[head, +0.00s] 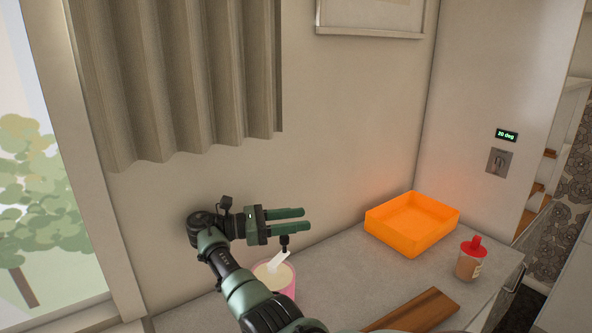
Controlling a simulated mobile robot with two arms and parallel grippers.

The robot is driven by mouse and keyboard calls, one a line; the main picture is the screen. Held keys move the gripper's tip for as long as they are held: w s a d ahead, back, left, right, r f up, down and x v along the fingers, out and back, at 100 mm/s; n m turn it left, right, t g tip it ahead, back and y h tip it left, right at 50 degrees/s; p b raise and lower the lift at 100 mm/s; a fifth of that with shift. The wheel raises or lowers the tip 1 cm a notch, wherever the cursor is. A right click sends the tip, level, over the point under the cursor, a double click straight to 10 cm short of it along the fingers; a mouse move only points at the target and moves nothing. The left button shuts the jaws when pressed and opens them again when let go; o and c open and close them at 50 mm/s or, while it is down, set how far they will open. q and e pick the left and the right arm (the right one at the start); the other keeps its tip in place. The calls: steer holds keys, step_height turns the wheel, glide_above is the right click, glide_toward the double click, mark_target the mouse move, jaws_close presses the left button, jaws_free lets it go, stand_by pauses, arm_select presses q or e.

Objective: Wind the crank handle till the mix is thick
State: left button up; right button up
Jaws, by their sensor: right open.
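A pink pot (289,290) stands on the counter, partly hidden behind my right arm. A pale cream mix (265,277) shows inside it; I cannot tell how thick it is. A white crank arm (279,261) slants up over the pot, with a small dark handle (284,241) at its upper end. My right gripper (307,220) is open, its two green fingers pointing right. It is just above the handle in the picture, and I cannot tell whether the lower finger touches it. My left gripper is out of view.
An orange tray (407,238) sits on the counter (335,275) against the wall. A bottle with a red cap (469,260) stands near the right edge. A wooden board (415,312) lies in front. A curtain (185,70) hangs above left. The counter between pot and tray is clear.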

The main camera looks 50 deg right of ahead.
step_height(320, 180, up, 15)
steer(key=b, duration=0.1)
stand_by(0.5)
